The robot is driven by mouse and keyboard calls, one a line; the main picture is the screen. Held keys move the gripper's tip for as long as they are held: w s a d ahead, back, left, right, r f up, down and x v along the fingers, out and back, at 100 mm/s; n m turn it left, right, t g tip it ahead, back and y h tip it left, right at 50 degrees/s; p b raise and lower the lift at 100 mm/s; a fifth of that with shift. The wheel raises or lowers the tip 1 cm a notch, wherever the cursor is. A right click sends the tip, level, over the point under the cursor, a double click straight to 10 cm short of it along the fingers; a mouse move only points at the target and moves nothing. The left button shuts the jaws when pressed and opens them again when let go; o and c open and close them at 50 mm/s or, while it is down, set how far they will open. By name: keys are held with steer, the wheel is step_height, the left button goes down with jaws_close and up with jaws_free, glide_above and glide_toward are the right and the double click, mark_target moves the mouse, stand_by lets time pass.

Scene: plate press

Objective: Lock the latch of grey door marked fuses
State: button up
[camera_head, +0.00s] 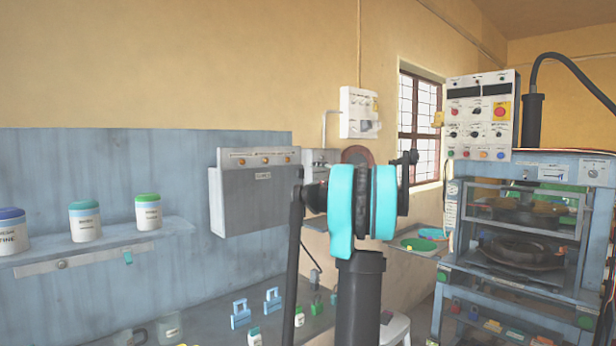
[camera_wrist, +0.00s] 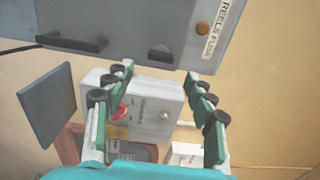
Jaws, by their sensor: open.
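A grey door front (camera_wrist: 130,22) fills the top of the wrist view, with a white label ending in what reads as "FUSES" and an orange round piece beside it. Two dark latch-like bars, one long (camera_wrist: 70,42) and one short (camera_wrist: 160,54), sit along its lower edge; which one is the latch I cannot tell. My gripper (camera_wrist: 160,70) is open and empty, its two green-and-white fingers spread just below that edge, apart from the bars as far as I see. In the head view, a grey wall cabinet (camera_head: 240,205) has a small unreadable label. My arm hides the gripper there.
A white box (camera_wrist: 150,108) with a red knob lies beyond my fingers, and a dark grey panel (camera_wrist: 47,103) stands to their left. In the head view, a shelf (camera_head: 110,240) holds jars, padlocks (camera_head: 241,313) lie below, and a press (camera_head: 520,240) stands right.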

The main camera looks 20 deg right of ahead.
steer(key=v, duration=0.6)
stand_by(1.3)
